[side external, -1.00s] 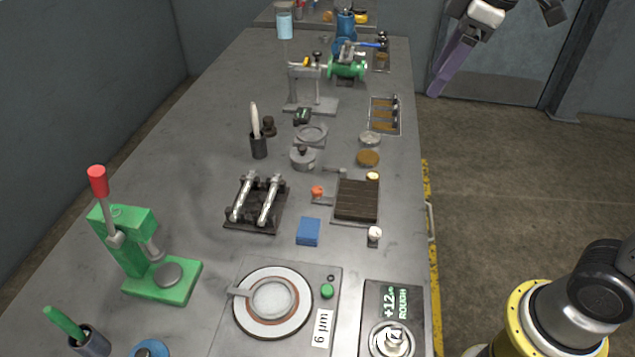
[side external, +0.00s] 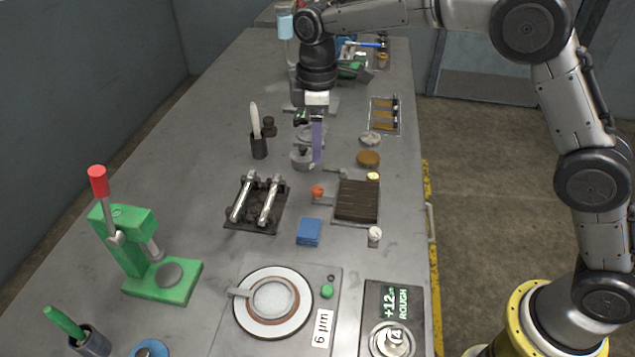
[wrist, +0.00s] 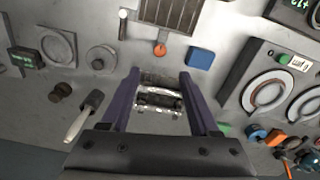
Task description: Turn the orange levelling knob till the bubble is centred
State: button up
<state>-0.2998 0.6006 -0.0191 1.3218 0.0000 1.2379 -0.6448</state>
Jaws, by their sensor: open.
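The orange levelling knob (side external: 317,191) sits at the left edge of a dark ribbed plate (side external: 357,202). In the wrist view the orange knob (wrist: 160,50) shows beyond my fingertips, below the ribbed plate (wrist: 172,14). A small pale yellow round piece (side external: 372,176) is at the plate's top right corner; I cannot make out a bubble in it. My gripper (side external: 317,160) is above the bench, up and back from the knob and apart from it. In the wrist view its two purple fingers (wrist: 158,76) are spread, with nothing held between them.
A black cradle with two metal rollers (side external: 257,202) stands left of the knob, and a blue block (side external: 309,231) lies in front of it. A white-topped peg (side external: 375,236) stands by the plate.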

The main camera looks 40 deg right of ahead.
aim_at(317, 189)
notch_tip(317, 189, down, 12)
jog(key=shift+r, duration=0.25)
grip_shut()
dwell(0.4)
